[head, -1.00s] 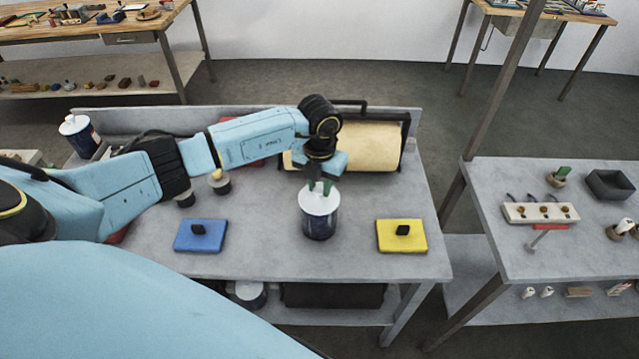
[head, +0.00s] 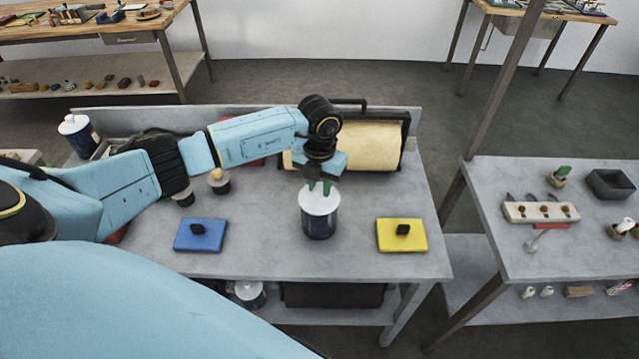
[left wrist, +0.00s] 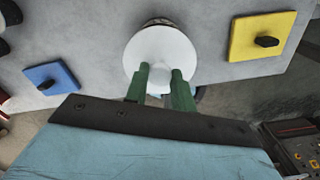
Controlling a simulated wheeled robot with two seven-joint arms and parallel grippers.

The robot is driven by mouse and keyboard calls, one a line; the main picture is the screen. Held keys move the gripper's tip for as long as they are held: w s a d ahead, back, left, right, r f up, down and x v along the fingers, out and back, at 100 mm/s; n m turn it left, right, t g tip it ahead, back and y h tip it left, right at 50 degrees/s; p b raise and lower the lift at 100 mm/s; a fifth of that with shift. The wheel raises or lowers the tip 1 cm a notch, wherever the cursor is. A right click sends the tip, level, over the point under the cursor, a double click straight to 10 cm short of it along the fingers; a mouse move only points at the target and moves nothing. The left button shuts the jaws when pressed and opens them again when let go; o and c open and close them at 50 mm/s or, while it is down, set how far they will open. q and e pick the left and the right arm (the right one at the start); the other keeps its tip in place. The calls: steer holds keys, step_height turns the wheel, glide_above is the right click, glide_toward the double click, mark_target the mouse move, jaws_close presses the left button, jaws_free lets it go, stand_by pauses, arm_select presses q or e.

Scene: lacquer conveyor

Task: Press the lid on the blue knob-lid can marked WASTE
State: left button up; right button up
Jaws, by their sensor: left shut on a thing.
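The dark blue can (head: 318,225) stands upright near the middle of the grey bench, with a white lid (head: 318,204) on its top. I cannot read any marking on it. My left gripper (head: 319,187) points down from above, its green fingers at the lid. In the left wrist view the gripper (left wrist: 160,84) is shut on the small knob at the middle of the round white lid (left wrist: 150,48). The lid hides most of the can there, so I cannot tell whether it is fully seated. My right gripper is not in view.
A blue pad (head: 201,235) with a black knob lies left of the can, and a yellow pad (head: 402,235) right of it. A cream roller box (head: 375,148) stands behind. Another white-topped can (head: 80,136) stands at the far left. Bare bench lies around the middle can.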

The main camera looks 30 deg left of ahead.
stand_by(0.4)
arm_select(q)
steer(key=o, duration=1.5)
steer(key=shift+r, duration=0.1)
steer(key=shift+r+p, duration=2.65)
steer(key=shift+r, duration=0.8)
jaws_close()
